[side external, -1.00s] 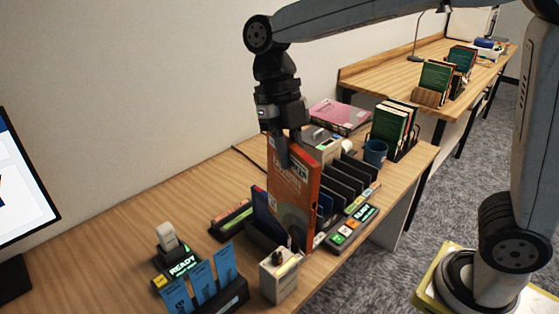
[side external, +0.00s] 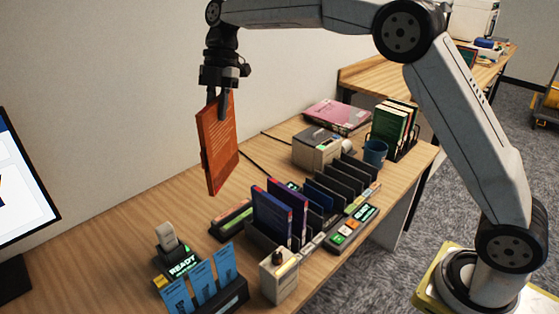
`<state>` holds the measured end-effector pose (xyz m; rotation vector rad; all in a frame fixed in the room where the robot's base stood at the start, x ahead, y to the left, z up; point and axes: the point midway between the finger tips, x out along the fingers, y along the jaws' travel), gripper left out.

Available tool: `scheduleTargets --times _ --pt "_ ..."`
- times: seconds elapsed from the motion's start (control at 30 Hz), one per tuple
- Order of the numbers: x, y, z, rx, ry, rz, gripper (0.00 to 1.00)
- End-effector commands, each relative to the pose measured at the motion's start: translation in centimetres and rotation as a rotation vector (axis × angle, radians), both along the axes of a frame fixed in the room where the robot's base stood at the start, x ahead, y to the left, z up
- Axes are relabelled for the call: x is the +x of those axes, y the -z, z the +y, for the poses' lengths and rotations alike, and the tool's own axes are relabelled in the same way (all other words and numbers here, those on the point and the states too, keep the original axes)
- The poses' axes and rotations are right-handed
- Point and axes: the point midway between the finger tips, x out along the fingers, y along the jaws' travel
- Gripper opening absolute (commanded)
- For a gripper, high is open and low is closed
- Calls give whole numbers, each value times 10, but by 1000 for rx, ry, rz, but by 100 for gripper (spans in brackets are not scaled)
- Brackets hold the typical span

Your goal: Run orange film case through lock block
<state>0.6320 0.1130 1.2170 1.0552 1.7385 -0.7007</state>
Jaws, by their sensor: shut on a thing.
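My gripper (side external: 218,103) is shut on the top edge of the orange film case (side external: 219,148). The case hangs upright and slightly tilted in the air over the left rear part of the desk, clear of everything below it. I cannot tell for sure which device is the lock block. A small grey block with a dark knob and a lit strip (side external: 280,276) stands at the desk's front edge. A dark unit with a green READY display (side external: 178,266) and a pale upright part stands at the left.
A slotted rack holds purple cases (side external: 272,215) and dark dividers (side external: 345,180). A button panel reading READY (side external: 352,228) is beside it. Blue cards (side external: 202,282) stand in front, with a grey printer-like box (side external: 318,146) and blue mug (side external: 375,152) behind. The desk's left rear is clear.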

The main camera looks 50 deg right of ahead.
Motion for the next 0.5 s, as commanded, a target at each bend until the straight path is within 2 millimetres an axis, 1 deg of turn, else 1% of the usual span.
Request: scheduleTargets --times 0.03,0.1,0.3,0.5 --pt "10 2 -4 0 41 0 0" --pt "23 5 -8 0 98 1 0" --pt "54 12 -20 1 251 0 0" --pt "71 16 -29 1 346 0 0"
